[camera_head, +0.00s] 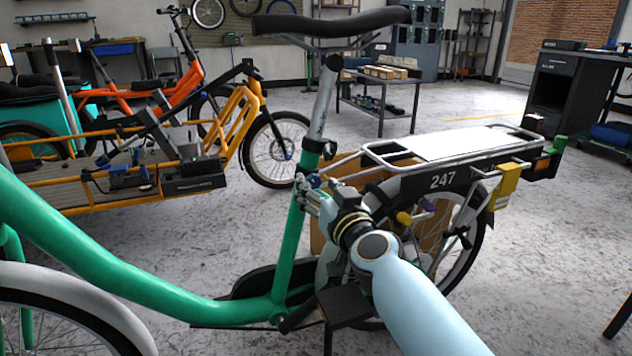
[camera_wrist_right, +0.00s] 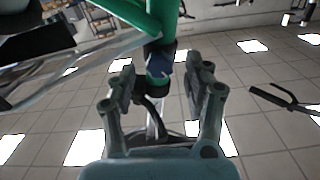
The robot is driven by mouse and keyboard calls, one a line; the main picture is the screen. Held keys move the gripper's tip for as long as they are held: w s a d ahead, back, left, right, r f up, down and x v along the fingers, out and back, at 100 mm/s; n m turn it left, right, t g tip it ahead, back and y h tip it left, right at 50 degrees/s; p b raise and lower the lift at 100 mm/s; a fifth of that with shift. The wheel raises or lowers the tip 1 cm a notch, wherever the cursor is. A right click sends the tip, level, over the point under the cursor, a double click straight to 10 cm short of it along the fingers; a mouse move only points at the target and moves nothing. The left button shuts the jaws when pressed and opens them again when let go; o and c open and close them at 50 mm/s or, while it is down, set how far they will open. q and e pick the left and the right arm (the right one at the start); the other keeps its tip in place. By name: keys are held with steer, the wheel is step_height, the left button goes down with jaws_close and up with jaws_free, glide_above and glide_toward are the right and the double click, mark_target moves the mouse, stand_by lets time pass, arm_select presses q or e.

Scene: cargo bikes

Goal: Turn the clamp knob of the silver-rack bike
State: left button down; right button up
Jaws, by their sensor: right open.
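The silver-rack bike has a green frame (camera_head: 120,264), a black saddle and a silver rack (camera_head: 384,153) over its rear wheel. A black collar (camera_head: 327,149) sits around its seat tube below the seat post. My right gripper (camera_head: 306,186) is at the green seat tube, below this collar. In the right wrist view the open gripper (camera_wrist_right: 162,85) has its two fingers apart, with a dark blue knob (camera_wrist_right: 158,65) on the green tube just beyond and between the fingertips. Contact cannot be told. My left gripper is not in view.
A black plate marked 247 and a yellow block (camera_head: 507,180) are beside the rack. An orange-yellow cargo bike (camera_head: 243,108) stands behind at left. A table with boxes (camera_head: 388,76) is further back. Clear floor lies at right.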

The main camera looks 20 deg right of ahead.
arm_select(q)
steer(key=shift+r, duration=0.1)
arm_select(e)
steer(key=shift+w, duration=0.9)
jaws_close()
steer(key=m, duration=0.4)
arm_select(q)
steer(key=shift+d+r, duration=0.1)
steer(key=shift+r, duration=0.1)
arm_select(e)
steer(key=shift+m, duration=0.7)
jaws_free()
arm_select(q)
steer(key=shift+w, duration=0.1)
arm_select(e)
steer(key=s, duration=1.2)
steer(key=shift+d, duration=0.2)
